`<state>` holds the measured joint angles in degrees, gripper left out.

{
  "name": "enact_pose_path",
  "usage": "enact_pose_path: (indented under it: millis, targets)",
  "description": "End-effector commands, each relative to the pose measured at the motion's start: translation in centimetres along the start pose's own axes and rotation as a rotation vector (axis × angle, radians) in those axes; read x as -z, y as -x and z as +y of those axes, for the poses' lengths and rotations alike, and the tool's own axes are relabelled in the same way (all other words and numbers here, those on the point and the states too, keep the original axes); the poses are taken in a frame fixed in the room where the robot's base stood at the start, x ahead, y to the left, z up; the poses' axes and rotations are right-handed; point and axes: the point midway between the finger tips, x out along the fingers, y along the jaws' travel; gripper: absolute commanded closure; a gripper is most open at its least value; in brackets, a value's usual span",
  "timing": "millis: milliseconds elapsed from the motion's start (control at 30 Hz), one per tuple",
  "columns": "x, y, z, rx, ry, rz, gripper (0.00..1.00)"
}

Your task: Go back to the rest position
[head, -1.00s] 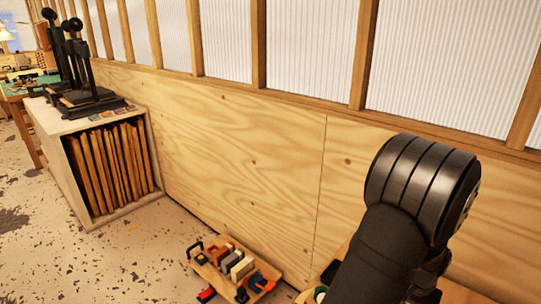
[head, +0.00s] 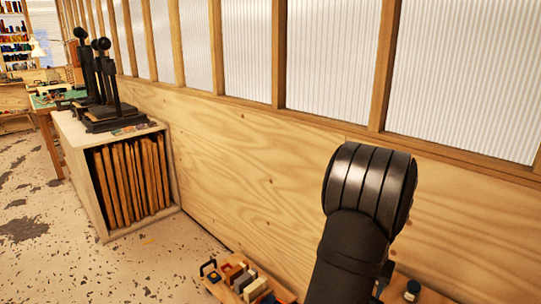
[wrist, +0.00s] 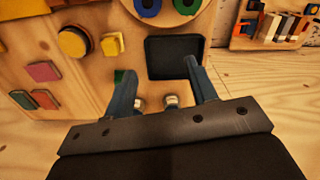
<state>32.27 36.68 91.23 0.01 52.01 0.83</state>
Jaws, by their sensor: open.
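My gripper (wrist: 157,70) shows in the wrist view with its two blue-grey fingers spread apart. No object is held between the fingertips. Beyond them is a wooden work surface (wrist: 75,85) with a square black tray (wrist: 175,57) near the right finger. Two small pale-ended pieces show between the finger bases; I cannot tell what they are. In the head view only my black arm links show at the lower right, and the gripper is out of sight.
On the work surface are a round yellow piece (wrist: 73,41) and several coloured pads. A wooden rack of small tools (head: 243,281) stands low by the plywood wall (head: 250,185). A cabinet (head: 100,190) holding boards, with black presses on top, stands at left beside open floor (head: 60,270).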

Motion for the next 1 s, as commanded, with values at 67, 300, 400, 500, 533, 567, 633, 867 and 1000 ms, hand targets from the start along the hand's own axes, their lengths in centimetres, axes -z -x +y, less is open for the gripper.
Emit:
enact_pose_path:
  millis: [67, 300, 400, 500, 533, 567, 633, 867, 1000]
  targets:
    - [0.2, 0.4, -1.7, 0.000, 0.019, 0.001, 0.48]
    - [0.5, 1.4, -6.4, 0.000, 0.062, 0.000, 0.48]
    - [0.5, 1.8, -8.4, 0.000, 0.080, 0.001, 0.48]
    - [0.4, 2.2, -10.3, 0.000, 0.097, 0.001, 0.48]
    - [0.3, 2.3, -10.9, 0.000, 0.103, 0.000, 0.48]
    - [0.2, 2.5, -11.5, 0.000, 0.109, 0.000, 0.48]
    - [0.1, 2.8, -12.9, 0.000, 0.121, 0.000, 0.48]
    - [-0.7, 3.6, -17.2, 0.000, 0.162, -0.001, 0.48]
    - [-1.2, 3.9, -19.3, 0.000, 0.183, 0.000, 0.48]
